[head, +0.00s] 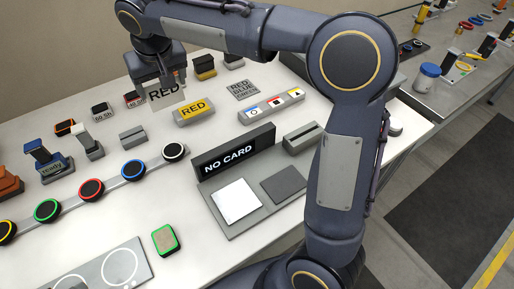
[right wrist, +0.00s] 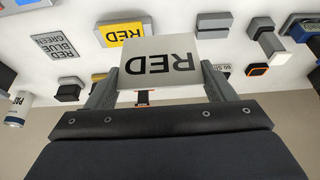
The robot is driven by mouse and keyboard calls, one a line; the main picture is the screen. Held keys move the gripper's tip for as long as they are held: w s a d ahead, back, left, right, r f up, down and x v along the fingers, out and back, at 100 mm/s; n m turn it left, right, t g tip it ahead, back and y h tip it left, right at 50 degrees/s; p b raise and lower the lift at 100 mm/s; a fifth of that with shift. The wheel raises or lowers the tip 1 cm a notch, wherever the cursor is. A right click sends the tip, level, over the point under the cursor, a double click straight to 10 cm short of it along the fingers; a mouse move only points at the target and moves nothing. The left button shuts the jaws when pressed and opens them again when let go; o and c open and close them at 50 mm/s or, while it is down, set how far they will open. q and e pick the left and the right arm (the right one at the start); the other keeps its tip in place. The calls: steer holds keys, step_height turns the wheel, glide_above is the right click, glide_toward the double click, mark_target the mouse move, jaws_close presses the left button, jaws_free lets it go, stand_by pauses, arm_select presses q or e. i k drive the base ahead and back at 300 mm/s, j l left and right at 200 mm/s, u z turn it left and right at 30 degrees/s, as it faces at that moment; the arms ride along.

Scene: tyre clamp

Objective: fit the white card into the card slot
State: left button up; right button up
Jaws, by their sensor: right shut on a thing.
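My right gripper (head: 163,97) is at the far left of the arm's reach in the head view, shut on a white card marked RED (head: 165,90). In the right wrist view the card (right wrist: 160,70) sits between the two fingers, its lettering upside down. The card is held above the table, apart from the blocks. A grey block with a long slit in its top, seemingly the card slot (head: 303,139), stands right of the NO CARD sign (head: 236,152). No card shows in it. My left gripper is not in view.
A flat grey panel with a white square (head: 236,201) and a dark square (head: 284,185) lies before the sign. A yellow RED block (head: 194,112) stands close to the held card. A row of coloured round buttons (head: 91,190) runs along the left.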

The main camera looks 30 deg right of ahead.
mark_target(302, 142)
steer(key=k, duration=1.5)
